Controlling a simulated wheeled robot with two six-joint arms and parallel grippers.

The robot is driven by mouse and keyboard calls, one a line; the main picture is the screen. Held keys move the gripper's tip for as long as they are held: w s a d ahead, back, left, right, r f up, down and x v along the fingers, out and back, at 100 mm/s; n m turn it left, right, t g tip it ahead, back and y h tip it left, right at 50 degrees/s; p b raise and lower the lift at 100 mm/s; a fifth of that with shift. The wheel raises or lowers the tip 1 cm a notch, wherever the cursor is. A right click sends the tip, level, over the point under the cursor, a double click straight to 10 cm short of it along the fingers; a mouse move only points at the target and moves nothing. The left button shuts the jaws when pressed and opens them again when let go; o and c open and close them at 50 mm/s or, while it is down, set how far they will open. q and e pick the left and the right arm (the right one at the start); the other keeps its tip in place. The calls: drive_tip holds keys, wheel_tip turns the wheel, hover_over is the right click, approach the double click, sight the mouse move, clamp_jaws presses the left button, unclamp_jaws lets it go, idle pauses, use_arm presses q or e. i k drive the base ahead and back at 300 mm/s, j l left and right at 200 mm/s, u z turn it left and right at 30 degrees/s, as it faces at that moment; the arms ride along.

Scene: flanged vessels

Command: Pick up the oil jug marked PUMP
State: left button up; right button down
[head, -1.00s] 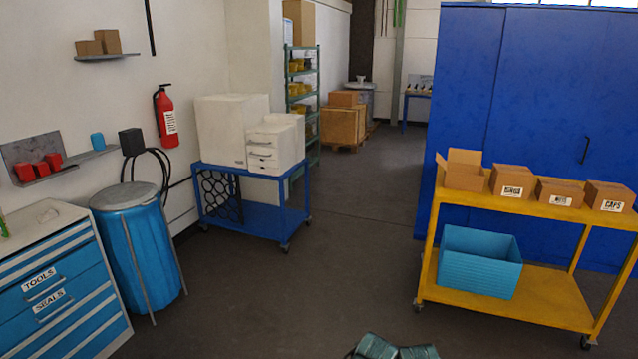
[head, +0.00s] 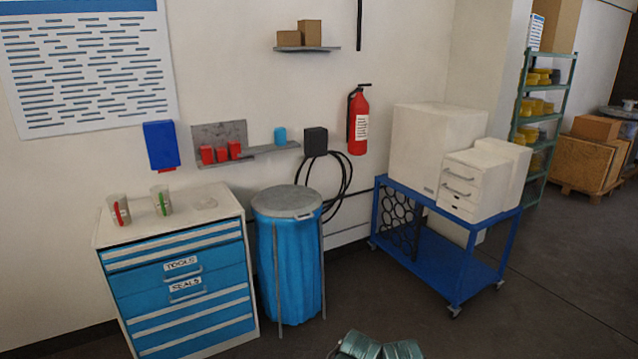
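Two small grey jugs stand upright on top of the blue and white drawer cabinet (head: 215,207) at the left. One jug (head: 119,210) has a red stripe and the other jug (head: 161,200) has a green stripe. Any writing on them is too small to read, so I cannot tell which is marked PUMP. Only some teal parts of my own body show at the bottom edge. I cannot make out the fingers of either gripper.
A blue bin (head: 290,262) with a grey lid stands right of the cabinet. A blue cart (head: 455,275) carries white boxes. A fire extinguisher (head: 359,120) hangs on the wall. The floor in front is clear.

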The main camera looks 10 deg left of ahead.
sight(161, 193)
drive_tip(key=i+j+u, duration=0.15)
drive_tip(key=i+u, duration=0.55)
drive_tip(key=i, duration=0.15)
drive_tip(key=i+u, duration=0.35)
drive_tip(key=i+j, duration=0.3)
drive_tip(key=i, duration=0.2)
drive_tip(key=i+j+z, duration=0.1)
drive_tip(key=i+j, duration=0.2)
drive_tip(key=i, duration=0.15)
drive_tip(key=i+j, duration=0.35)
drive_tip(key=i, duration=0.15)
drive_tip(key=i+j, duration=0.15)
drive_tip(key=j, duration=0.15)
drive_tip(key=l+z, duration=0.05)
